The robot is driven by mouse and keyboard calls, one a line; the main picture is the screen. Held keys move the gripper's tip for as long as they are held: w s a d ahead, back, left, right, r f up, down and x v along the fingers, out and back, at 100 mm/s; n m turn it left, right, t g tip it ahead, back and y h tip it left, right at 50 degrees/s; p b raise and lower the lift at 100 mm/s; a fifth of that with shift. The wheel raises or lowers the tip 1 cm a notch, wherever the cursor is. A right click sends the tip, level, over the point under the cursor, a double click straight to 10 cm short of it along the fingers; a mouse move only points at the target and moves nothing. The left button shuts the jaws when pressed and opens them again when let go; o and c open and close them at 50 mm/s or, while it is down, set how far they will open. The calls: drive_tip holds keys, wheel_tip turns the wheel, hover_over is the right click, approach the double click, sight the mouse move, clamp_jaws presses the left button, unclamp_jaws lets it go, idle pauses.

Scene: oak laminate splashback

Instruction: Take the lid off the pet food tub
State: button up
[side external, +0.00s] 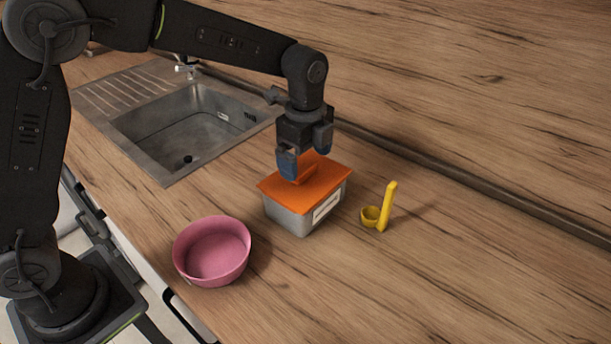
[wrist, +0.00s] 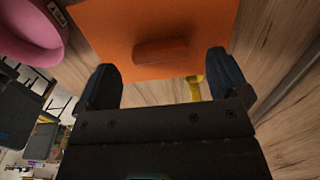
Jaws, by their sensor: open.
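The pet food tub (side external: 291,217) is a grey box with a white label, standing on the wooden counter. Its orange lid (side external: 327,180) lies flat on top and covers it. A raised orange handle (side external: 303,175) sits at the middle of the lid; in the wrist view the handle (wrist: 160,51) shows ahead of the fingertips. My gripper (side external: 304,162) is over the lid, pointing down, with blue fingers apart and nothing between them. In the wrist view my gripper (wrist: 163,70) has one finger towards each end of the handle. I cannot tell whether a finger touches the handle.
A pink bowl (side external: 233,275) stands left and in front of the tub. A yellow scoop (side external: 386,207) is close to the tub's right. A steel sink (side external: 160,165) lies behind left. The counter at right is clear.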

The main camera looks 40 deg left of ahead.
drive_tip(key=shift+f, duration=1.15)
drive_tip(key=c, duration=1)
